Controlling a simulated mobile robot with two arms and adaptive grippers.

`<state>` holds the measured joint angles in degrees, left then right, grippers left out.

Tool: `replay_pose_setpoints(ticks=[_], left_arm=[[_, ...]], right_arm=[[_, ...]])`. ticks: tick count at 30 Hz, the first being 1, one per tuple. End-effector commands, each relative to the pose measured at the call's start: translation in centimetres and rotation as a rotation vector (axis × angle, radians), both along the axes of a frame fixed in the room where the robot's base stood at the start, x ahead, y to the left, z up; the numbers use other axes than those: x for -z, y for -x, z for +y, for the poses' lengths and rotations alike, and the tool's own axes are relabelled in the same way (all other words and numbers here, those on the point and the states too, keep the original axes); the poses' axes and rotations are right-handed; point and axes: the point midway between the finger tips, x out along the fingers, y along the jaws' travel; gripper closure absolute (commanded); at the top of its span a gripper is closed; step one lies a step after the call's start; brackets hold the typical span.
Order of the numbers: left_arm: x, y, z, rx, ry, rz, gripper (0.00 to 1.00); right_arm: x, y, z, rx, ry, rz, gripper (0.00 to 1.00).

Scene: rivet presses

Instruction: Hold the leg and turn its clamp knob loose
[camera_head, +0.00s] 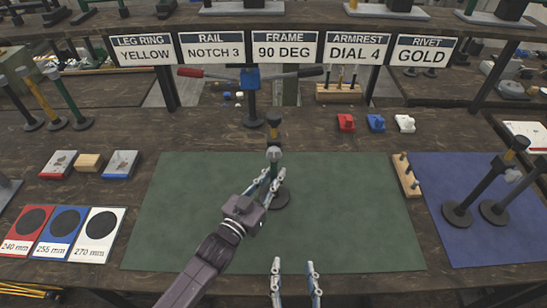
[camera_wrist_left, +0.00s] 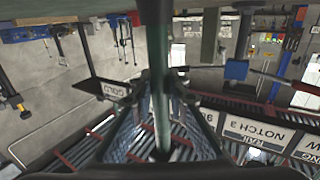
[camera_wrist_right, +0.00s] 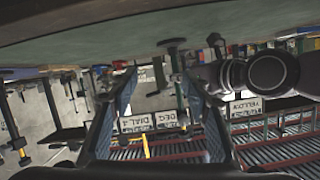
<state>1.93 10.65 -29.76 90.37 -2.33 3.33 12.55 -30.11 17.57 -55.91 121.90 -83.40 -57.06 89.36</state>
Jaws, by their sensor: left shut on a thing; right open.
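The dark leg (camera_head: 274,143) stands upright on the green mat (camera_head: 190,215), its round base (camera_head: 282,200) flat on it. A pale grey clamp knob (camera_head: 274,155) sits on the leg, just above my left gripper (camera_head: 270,180). That gripper is shut around the leg's shaft. In the left wrist view the shaft (camera_wrist_left: 158,75) runs between the fingers. My right gripper (camera_head: 295,268) is open and empty at the front edge of the mat, apart from the leg. In the right wrist view a post that looks like the leg (camera_wrist_right: 178,80) shows beyond the open fingers.
A wooden peg block (camera_head: 406,176) and a blue mat (camera_head: 465,230) with dark legs are on the right. Size cards (camera_head: 67,222) lie on the left. Small red, blue and white parts (camera_head: 376,123) sit behind the mat. The green mat around the leg is clear.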

Motion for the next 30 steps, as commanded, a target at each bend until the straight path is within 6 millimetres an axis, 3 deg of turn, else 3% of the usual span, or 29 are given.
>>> replay_pose_setpoints(ticks=[6, 12, 20, 30], left_arm=[[0.1, 0.0, 0.0, -0.001, -0.001, 0.001, 1.0], [0.1, 0.0, 0.1, -0.001, -0.001, 0.0, 1.0], [0.1, 0.0, 0.1, -0.001, -0.001, 0.0, 1.0], [0.0, 0.0, 0.1, -0.001, -0.001, 0.0, 1.0]], right_arm=[[-7.4, -4.7, 2.9, -0.05, 0.218, -0.17, 0.56], [-12.6, -7.3, 4.1, -0.057, 0.399, -0.279, 0.56], [-14.6, -9.0, 4.3, -0.053, 0.477, -0.318, 0.56], [-14.6, -15.3, 4.3, -0.053, 0.476, -0.32, 0.56]])
